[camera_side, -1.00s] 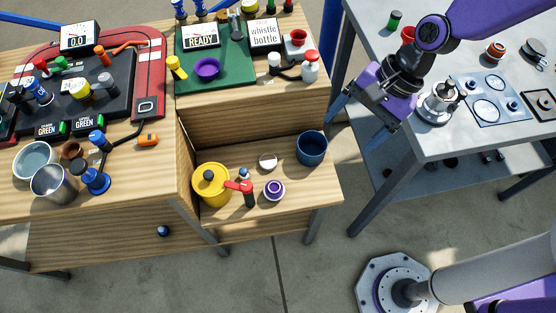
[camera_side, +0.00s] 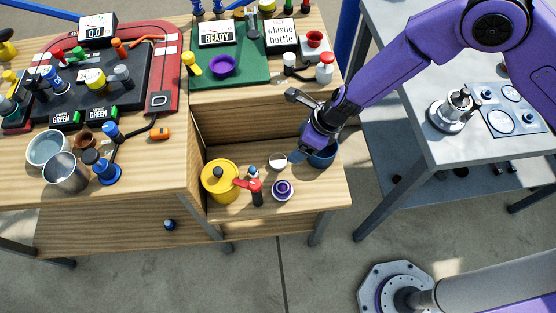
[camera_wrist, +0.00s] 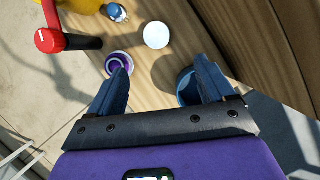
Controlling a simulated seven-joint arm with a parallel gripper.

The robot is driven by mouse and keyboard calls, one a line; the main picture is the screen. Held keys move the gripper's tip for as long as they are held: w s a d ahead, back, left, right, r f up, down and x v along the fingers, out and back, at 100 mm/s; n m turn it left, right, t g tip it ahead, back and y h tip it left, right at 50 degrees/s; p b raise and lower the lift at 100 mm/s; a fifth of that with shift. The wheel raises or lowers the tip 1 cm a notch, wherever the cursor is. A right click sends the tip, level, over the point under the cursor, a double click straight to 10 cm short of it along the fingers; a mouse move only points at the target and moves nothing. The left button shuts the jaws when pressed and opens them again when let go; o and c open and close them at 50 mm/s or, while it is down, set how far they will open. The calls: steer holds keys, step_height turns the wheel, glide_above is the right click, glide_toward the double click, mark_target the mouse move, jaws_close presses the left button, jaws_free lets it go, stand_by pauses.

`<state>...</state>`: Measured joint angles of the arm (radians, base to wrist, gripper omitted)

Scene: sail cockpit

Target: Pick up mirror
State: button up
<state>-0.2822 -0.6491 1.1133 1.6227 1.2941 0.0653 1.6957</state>
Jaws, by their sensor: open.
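A small round pale disc, which looks like the mirror (camera_side: 277,160), stands on the lower wooden shelf between the yellow pot and the blue cup. In the wrist view the mirror (camera_wrist: 157,35) appears as a plain white circle beyond the fingertips. My gripper (camera_side: 298,156) is low over the shelf, just right of the mirror. In the wrist view my gripper (camera_wrist: 160,72) has its two blue fingers spread wide with nothing between them. The mirror is apart from the fingers. Its stem or base cannot be made out.
A blue cup (camera_side: 322,158) sits right by my gripper, partly hidden by it. A purple-ringed round piece (camera_side: 283,189), a red-handled black item (camera_side: 255,190) and a yellow pot (camera_side: 219,182) stand close by. The raised wooden step (camera_side: 240,125) rises behind the shelf.

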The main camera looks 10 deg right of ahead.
glide_above(280, 161)
steer(key=d, duration=0.3)
steer(key=f, duration=0.6)
steer(key=shift+s+a, duration=0.15)
steer(key=shift+s, duration=0.25)
steer(key=shift+s+x, duration=0.15)
steer(key=shift+x, duration=0.8)
steer(key=shift+s+x, duration=0.15)
steer(key=shift+x, duration=1.7)
steer(key=shift+c, duration=0.3)
steer(key=c, duration=1.1)
steer(key=shift+r, duration=0.2)
